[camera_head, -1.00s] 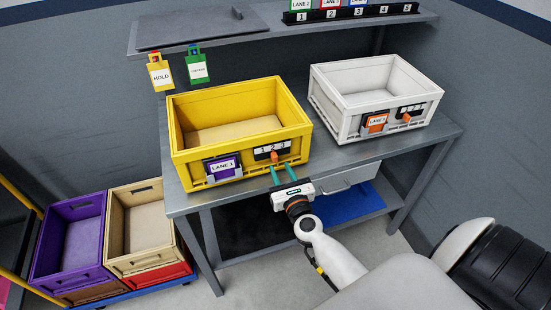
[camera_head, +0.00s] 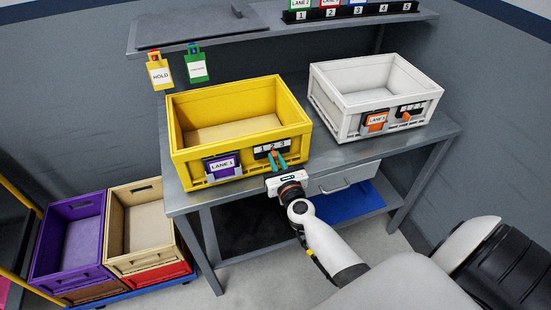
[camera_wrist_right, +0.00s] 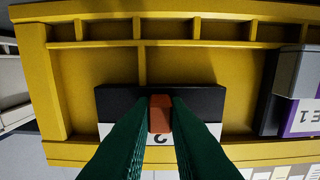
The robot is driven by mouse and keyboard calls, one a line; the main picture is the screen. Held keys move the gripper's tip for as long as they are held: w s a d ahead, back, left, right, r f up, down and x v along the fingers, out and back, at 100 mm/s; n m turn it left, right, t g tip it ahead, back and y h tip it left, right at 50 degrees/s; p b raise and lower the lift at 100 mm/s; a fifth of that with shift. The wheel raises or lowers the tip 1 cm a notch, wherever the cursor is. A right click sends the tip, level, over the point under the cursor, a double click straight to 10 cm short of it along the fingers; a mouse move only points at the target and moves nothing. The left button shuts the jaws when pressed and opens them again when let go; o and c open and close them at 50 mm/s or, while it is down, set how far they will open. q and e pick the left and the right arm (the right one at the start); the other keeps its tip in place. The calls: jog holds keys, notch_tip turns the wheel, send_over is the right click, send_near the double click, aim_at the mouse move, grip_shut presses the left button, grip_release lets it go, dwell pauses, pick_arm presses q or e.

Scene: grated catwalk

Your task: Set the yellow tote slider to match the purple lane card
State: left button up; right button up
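The yellow tote (camera_head: 240,160) stands on the bench. Its front carries a black slider strip (camera_head: 263,155) marked 1, 2, 3 and a purple lane card (camera_head: 222,166) reading LANE 1. In the right wrist view, upside down, the orange slider knob (camera_wrist_right: 160,112) is at the 2, and the purple card's edge (camera_wrist_right: 303,115) shows at right. My right gripper (camera_wrist_right: 160,118) has its green fingers on both sides of the knob with no visible gap; it also shows in the head view (camera_head: 277,161). My left gripper is not in view.
A white tote (camera_head: 375,100) with an orange lane card stands to the right on the bench (camera_head: 325,158). HOLD (camera_head: 160,75) and green (camera_head: 196,68) tags hang from the shelf above. Purple (camera_head: 68,240) and tan (camera_head: 138,235) crates stand at lower left.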

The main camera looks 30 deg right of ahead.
aim_at(262, 155)
jog(key=shift+w+a, duration=0.15)
jog(key=shift+a, duration=0.6)
jog(key=shift+w+a, duration=0.15)
jog(key=shift+a, duration=0.55)
dwell(0.6)
jog(key=o, duration=0.6)
jog(key=shift+c, duration=0.2)
jog(key=shift+s, duration=0.1)
jog(key=v, duration=0.6)
jog(key=shift+s, duration=0.4)
jog(key=shift+a, duration=0.1)
